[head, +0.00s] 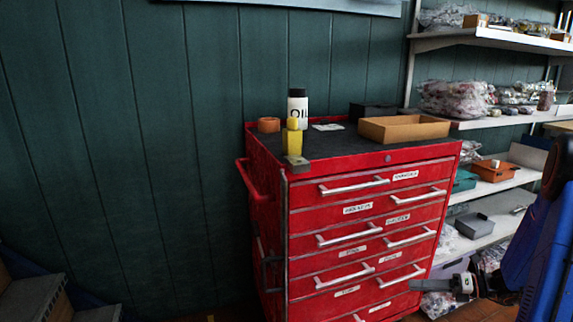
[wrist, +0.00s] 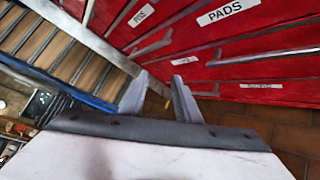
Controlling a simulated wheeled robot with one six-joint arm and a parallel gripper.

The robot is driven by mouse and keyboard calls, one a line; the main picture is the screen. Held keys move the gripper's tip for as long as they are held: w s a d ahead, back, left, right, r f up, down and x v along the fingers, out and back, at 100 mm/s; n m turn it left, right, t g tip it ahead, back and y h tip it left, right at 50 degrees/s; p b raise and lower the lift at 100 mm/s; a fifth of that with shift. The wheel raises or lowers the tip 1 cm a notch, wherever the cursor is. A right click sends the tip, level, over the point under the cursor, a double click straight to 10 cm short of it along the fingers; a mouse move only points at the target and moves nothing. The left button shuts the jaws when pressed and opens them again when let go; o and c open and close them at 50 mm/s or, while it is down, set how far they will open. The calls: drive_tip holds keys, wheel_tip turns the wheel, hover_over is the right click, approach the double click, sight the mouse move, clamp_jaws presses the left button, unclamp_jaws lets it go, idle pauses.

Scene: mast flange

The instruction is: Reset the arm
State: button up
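My gripper (head: 418,287) is low in front of the right side of the red tool cabinet (head: 340,225) in the head view, with my blue arm at the right edge. In the wrist view my gripper (wrist: 160,84) has its two fingers apart, with nothing between them. The cabinet's drawer fronts, with silver handles and white labels, also show beyond the fingers in the wrist view (wrist: 275,65). The drawers that I can see look shut.
On the cabinet top stand an OIL bottle (head: 298,104), a yellow item (head: 293,138), an orange roll (head: 268,125) and an open wooden tray (head: 404,130). Shelves (head: 500,120) with bagged goods stand to the right. A dark green wall (head: 130,150) is behind.

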drive_tip(key=s+a+r+n+g+h, duration=0.6)
drive_tip(key=s+a+r+n, duration=0.5)
drive_tip(key=s+a+n, duration=0.5)
drive_tip(key=s+d+r+n+t+h, duration=0.1)
drive_tip(key=s+r+n+t+h, duration=0.1)
drive_tip(key=s+n, duration=0.4)
drive_tip(key=s+d+r+n+t+h, duration=0.1)
drive_tip(key=s+r+n+t+h, duration=0.2)
drive_tip(key=n, duration=0.8)
drive_tip(key=shift+s+d+r+h, duration=0.25)
drive_tip(key=shift+s+r+h, duration=1.1)
drive_tip(key=shift+s, duration=0.65)
drive_tip(key=shift+f, duration=0.15)
